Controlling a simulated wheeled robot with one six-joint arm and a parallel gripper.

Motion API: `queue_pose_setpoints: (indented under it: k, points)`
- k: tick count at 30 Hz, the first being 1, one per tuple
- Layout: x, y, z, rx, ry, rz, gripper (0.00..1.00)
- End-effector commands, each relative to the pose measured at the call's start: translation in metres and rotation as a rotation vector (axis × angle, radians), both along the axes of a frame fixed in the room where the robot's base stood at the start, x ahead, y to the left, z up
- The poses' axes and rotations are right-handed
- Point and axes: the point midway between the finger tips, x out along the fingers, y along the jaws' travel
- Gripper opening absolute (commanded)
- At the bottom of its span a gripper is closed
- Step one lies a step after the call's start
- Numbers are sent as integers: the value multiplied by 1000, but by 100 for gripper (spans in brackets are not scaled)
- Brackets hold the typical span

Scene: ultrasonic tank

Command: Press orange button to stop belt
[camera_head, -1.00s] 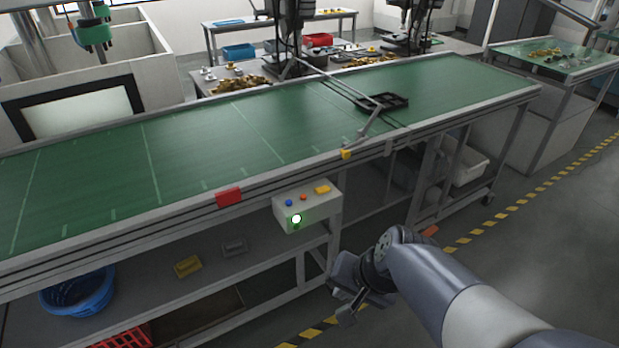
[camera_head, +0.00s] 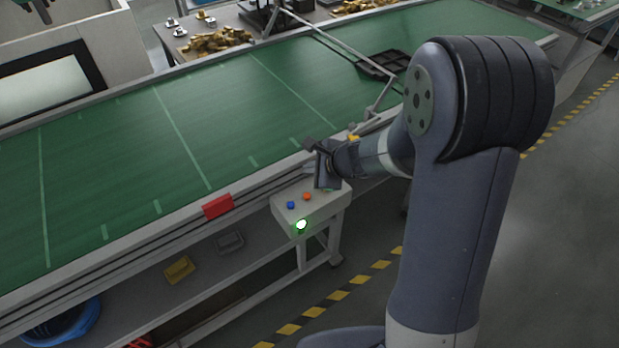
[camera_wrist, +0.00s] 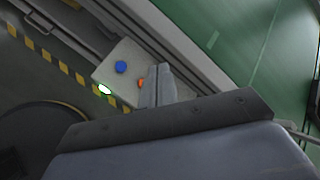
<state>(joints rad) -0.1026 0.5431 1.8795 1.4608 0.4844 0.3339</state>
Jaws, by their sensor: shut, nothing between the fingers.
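The control box (camera_head: 318,207) is a pale box on the front side of the green belt (camera_head: 215,120). On its top are a blue button (camera_head: 290,205) and an orange button (camera_head: 307,196); a lit green-white lamp (camera_head: 301,225) is on its front. My gripper (camera_head: 320,166) is shut and empty, over the far right part of the box top. In the wrist view my shut fingers (camera_wrist: 158,84) point at the box and partly cover the orange button (camera_wrist: 140,84). The blue button (camera_wrist: 121,67) is clear of them. I cannot tell whether the fingers touch anything.
A red block (camera_head: 217,206) sits on the belt's front rail, left of the box. A black tray (camera_head: 385,63) lies on the belt near a slanted guide bar. Yellow (camera_head: 180,269) and grey items rest on the shelf below. Striped floor tape (camera_head: 340,296) runs in front.

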Motion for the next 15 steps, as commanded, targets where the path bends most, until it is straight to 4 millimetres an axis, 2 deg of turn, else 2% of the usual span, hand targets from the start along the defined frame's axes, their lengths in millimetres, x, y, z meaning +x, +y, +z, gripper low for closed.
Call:
queue_pose_setpoints:
  k: [5, 15]
  points:
    - [6, 2, -5, 22, 18, -38, 0]
    - [7, 2, -6, 23, 18, -39, 0]
